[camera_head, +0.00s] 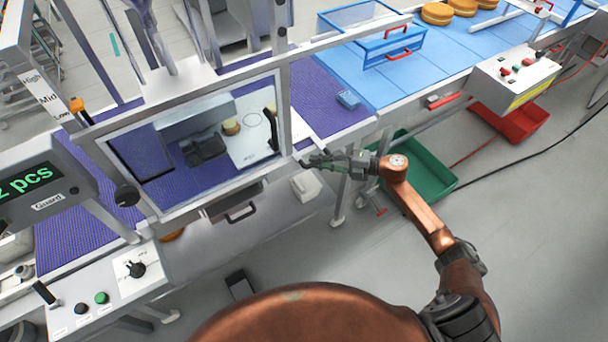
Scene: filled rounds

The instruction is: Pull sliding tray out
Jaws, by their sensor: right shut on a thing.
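A pale flat plate with a circle marked on it, which looks like the sliding tray (247,143), lies behind the clear guard window. A small round patty (231,127) sits near its left part. Pale bars reach out past the guard's right post. My right gripper (305,162) is at the guard's lower right corner, beside the ends of these bars. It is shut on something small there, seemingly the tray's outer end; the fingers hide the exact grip. My left gripper is not in view.
A black door handle (271,129) stands on the guard's right side. A drawer with a dark handle (241,213) is below the window. A green bin (425,172) and a red bin (515,120) stand on the floor at right. The floor at lower right is mostly clear.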

